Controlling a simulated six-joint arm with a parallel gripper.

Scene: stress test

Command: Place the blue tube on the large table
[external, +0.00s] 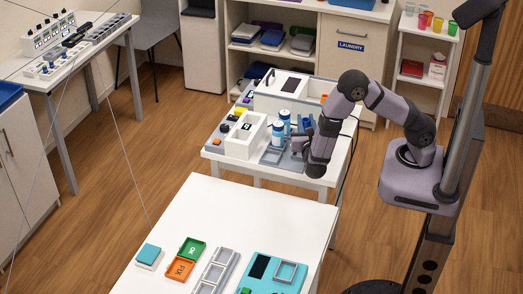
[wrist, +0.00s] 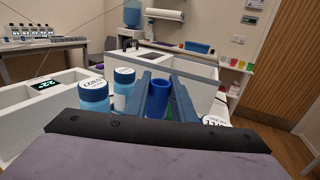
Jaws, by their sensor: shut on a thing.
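The blue tube (wrist: 158,98) stands upright between the fingers of my gripper (wrist: 161,99) in the wrist view, its open top showing. The gripper is shut on it. In the external view my gripper (external: 299,145) is over the right part of the smaller white table (external: 215,152), near two blue-capped bottles; I cannot make out the tube clearly there. The large white table (external: 250,215) is in the foreground, with a wide bare area on its far half. Its near edge is cut off by the frame.
Blue-capped bottles (wrist: 94,95) stand just left of my gripper. A white box (external: 246,134) and a white sink-like unit (external: 290,97) crowd the smaller table. On the large table lie a green tray (external: 192,249), an orange tray (external: 180,270), grey racks (external: 215,270) and a teal board (external: 258,285).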

